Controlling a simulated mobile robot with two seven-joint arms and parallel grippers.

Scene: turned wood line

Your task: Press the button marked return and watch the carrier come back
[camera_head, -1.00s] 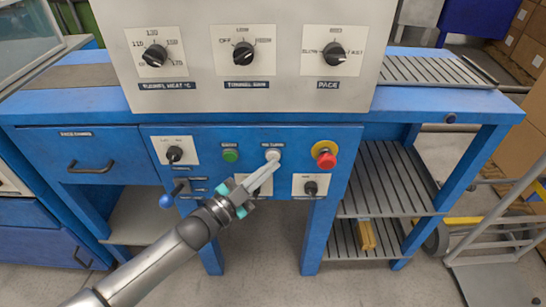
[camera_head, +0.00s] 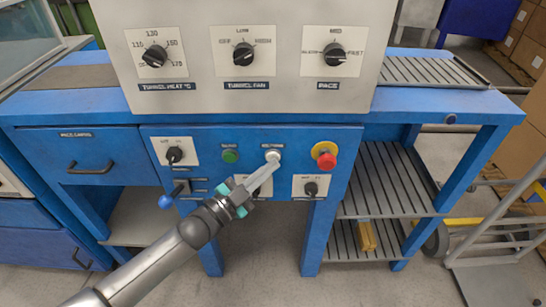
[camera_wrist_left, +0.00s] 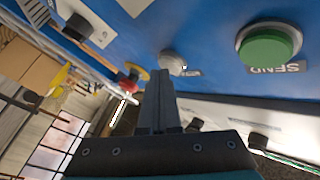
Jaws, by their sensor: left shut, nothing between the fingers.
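The pale round return button (camera_head: 272,155) is on the blue front panel, between the green button and the red emergency stop. Its small label is hard to read in the head view. My left gripper (camera_head: 278,166) is shut and empty, with its fingertips right at the lower edge of this button. In the left wrist view the button (camera_wrist_left: 172,62) shows just beyond the closed fingertips (camera_wrist_left: 160,76). I cannot tell whether they touch it or whether it is pushed in. The carrier cannot be made out. My right gripper is not in view.
The green send button (camera_head: 230,156) also shows in the left wrist view (camera_wrist_left: 268,46). The red emergency stop (camera_head: 326,160) sits right of the return button. Black knobs (camera_head: 174,155) and a blue-tipped lever (camera_head: 167,201) are nearby. A trolley (camera_head: 490,240) stands at the right.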

